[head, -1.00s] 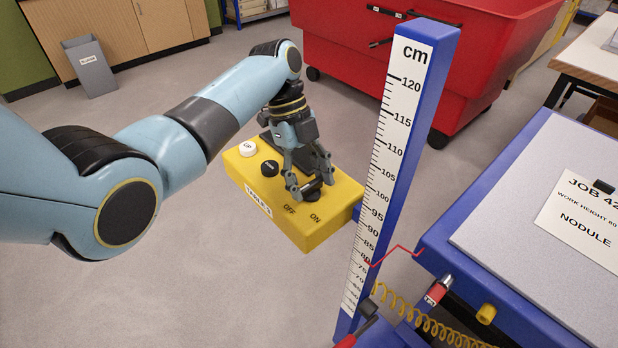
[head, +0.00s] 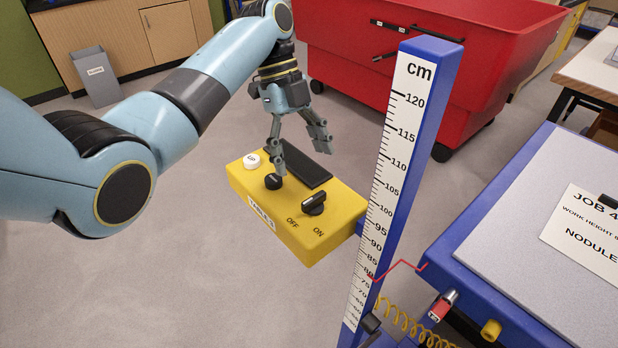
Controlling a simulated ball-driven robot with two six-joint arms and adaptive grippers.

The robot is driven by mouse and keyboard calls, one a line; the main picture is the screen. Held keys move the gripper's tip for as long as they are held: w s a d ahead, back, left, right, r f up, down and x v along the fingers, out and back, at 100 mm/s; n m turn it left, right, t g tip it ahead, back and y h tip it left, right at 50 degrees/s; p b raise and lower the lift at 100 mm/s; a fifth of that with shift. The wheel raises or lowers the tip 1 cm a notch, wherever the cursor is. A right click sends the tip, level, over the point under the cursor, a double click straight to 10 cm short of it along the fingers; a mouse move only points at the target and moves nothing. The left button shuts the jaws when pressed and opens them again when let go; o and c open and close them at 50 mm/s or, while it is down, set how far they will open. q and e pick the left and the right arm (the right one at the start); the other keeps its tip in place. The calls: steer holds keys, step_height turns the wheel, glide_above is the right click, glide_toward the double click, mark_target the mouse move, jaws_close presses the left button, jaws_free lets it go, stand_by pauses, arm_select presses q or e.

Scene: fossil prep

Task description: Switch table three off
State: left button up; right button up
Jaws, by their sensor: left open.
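A yellow control box (head: 310,245) is fixed beside the blue post with the cm scale. Its front label (head: 261,214) reads "TABLE" and a number too small to read surely. On top are a white UP button (head: 252,160), a black button (head: 273,181), a dark panel (head: 308,172) and a black rotary knob (head: 314,204) above the OFF and ON marks. I cannot tell which mark the knob points at. My left gripper (head: 301,159) is open and empty above the box, behind the knob and apart from it. One finger overlaps the black button in view. My right gripper is not in view.
The blue scale post (head: 429,120) stands right of the box. A blue-edged table (head: 530,215) with a job sheet (head: 590,232) is at right. A yellow coiled hose (head: 405,320) hangs below. A red wheeled bin (head: 480,50) stands behind; floor left of the box is clear.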

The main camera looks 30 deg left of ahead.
arm_select(q)
steer(key=shift+v, duration=1.8)
